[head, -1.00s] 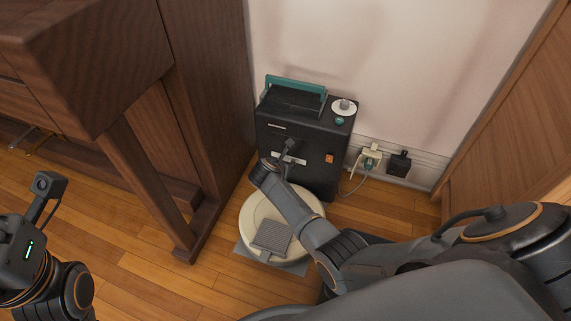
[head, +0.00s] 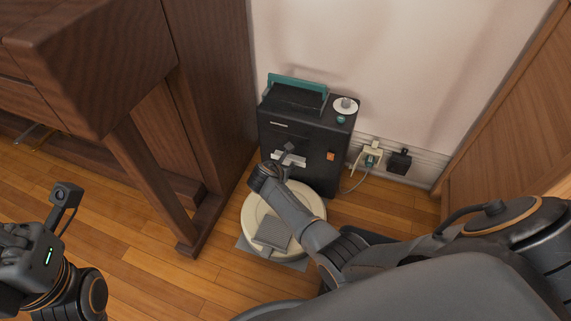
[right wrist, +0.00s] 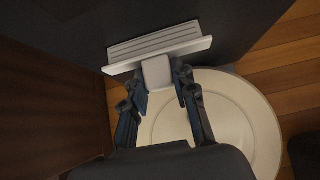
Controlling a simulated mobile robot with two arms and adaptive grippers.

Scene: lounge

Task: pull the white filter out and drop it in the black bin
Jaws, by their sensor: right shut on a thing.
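The white filter (right wrist: 160,47) is a slatted plate with a square tab (right wrist: 157,72). My right gripper (right wrist: 160,88) is shut on that tab, with a finger on each side. In the head view the filter (head: 289,161) shows as a white strip at the front of the black dock (head: 290,137), mostly behind my right wrist. I cannot tell if its back edge is clear of the dock. My left gripper (head: 18,240) is at the lower left, away from the dock, its fingers unclear. I cannot make out the black bin.
A round cream robot vacuum (head: 255,218) lies on a grey mat (head: 290,265) below the filter. Wooden furniture (head: 145,185) stands close on the left. A wall outlet with plugs (head: 371,155) and a cable is right of the dock. Bare floor (head: 385,208) lies right of the vacuum.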

